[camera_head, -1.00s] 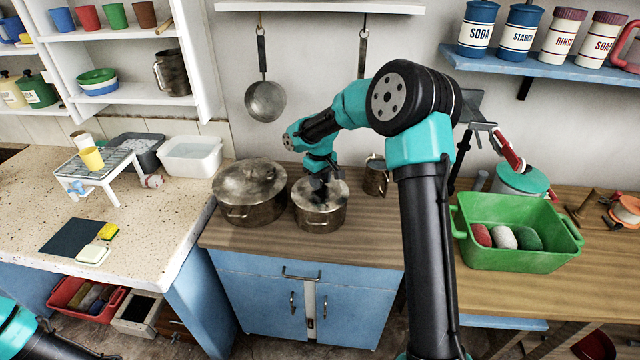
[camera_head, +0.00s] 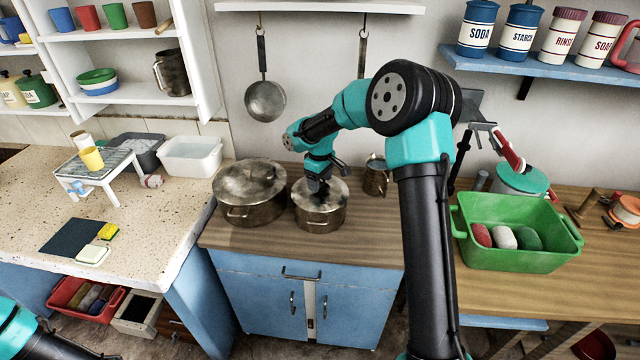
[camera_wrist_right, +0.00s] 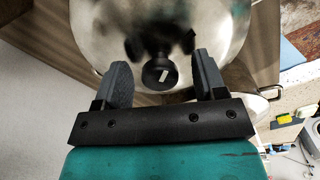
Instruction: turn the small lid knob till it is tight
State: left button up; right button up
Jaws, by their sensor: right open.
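The small lid knob (camera_wrist_right: 160,75) is dark and round with a pale mark on top. It stands on the steel lid (camera_wrist_right: 100,25) in the right wrist view. The lid covers the smaller pot (camera_head: 320,219) in the head view, where my gripper hides the knob. My right gripper (camera_head: 318,188) points down over this lid. In the wrist view its open fingers (camera_wrist_right: 161,72) stand on either side of the knob, with a visible gap to each. My left arm (camera_head: 25,335) shows only at the bottom left corner; its gripper is out of view.
A larger lidded pot (camera_head: 249,212) stands close on the left of the small one. A metal mug (camera_head: 376,178) stands behind to the right. A green tub (camera_head: 517,255) is further right. A ladle (camera_head: 265,101) hangs on the wall behind.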

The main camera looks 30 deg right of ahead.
jog(key=n, duration=1.3)
dwell(0.4)
jog(key=c, duration=0.8)
jog(key=shift+o, duration=0.2)
jog(key=shift+m, duration=2.7)
jog(key=o, duration=0.8)
jog(key=shift+c, duration=0.2)
